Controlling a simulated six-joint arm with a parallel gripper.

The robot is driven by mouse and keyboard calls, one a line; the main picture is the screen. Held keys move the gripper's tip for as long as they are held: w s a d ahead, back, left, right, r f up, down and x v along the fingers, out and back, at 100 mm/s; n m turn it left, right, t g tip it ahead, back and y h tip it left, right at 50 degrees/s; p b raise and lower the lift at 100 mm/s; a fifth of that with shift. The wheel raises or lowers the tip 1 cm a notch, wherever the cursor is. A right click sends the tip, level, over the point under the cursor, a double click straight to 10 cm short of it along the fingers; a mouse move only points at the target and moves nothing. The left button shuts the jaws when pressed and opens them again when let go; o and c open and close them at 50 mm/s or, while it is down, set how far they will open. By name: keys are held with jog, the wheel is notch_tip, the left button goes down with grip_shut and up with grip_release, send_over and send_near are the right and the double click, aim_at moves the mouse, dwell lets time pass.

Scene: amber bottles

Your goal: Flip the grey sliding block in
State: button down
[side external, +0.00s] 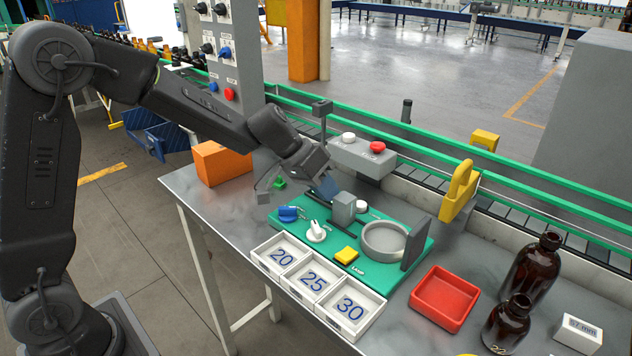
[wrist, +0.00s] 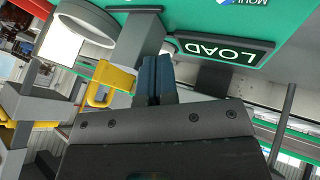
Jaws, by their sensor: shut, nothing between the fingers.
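The grey sliding block (side external: 344,208) stands upright on a dark slot in the green board (side external: 290,231). It also shows in the wrist view as a grey post (wrist: 138,38) just beyond my fingertips. My gripper (side external: 329,187) is shut and empty, its blue fingertips close to the left of the block's top in the side view. In the wrist view the blue fingers (wrist: 154,80) are pressed together and overlap the block's lower part. I cannot tell whether they touch it.
The board carries a grey ring (side external: 384,238), a white knob (side external: 317,232), a blue switch (side external: 288,213) and a yellow block (side external: 346,255). A grey control box (side external: 352,153) and a yellow bracket (side external: 459,190) stand behind. Numbered trays, a red tray (side external: 443,298) and brown bottles lie in front and right.

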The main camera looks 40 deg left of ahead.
aim_at(340, 197)
jog(key=shift+d, duration=0.1)
jog(key=shift+d, duration=2.05)
jog(key=shift+a, duration=0.5)
jog(key=a, duration=0.3)
jog(key=shift+a, duration=0.15)
jog(key=v, duration=1)
jog(key=shift+s, duration=0.1)
